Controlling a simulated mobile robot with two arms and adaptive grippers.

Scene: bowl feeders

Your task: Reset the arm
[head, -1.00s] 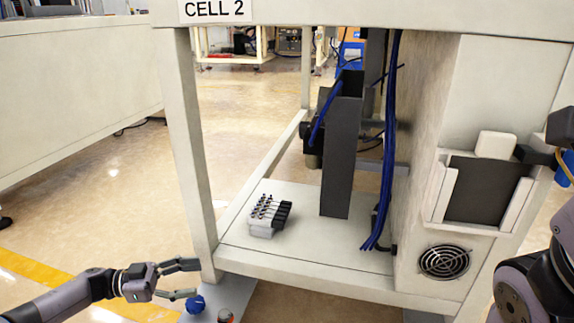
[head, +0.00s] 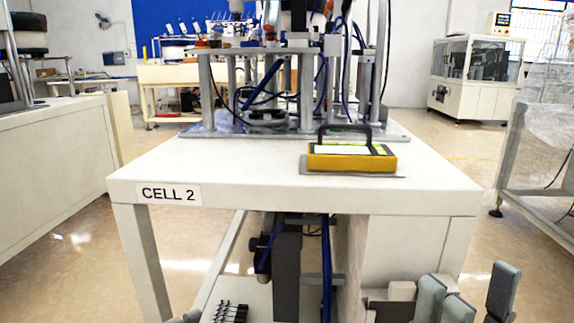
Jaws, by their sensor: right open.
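My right gripper (head: 474,290) is at the bottom right, in front of the bench. Its grey fingers point up and stand apart, with nothing visible between them. Only a small grey tip of my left gripper (head: 186,317) shows at the bottom edge, left of centre. The rest of it is cut off by the frame, so its jaws cannot be judged. The arms behind both grippers are out of view.
A white bench (head: 240,172) labelled CELL 2 stands ahead. A yellow device with a black handle (head: 350,160) lies on its top, in front of a metal fixture (head: 208,95). A dark-topped rack (head: 228,312) is on the lower shelf. Open floor lies left and right.

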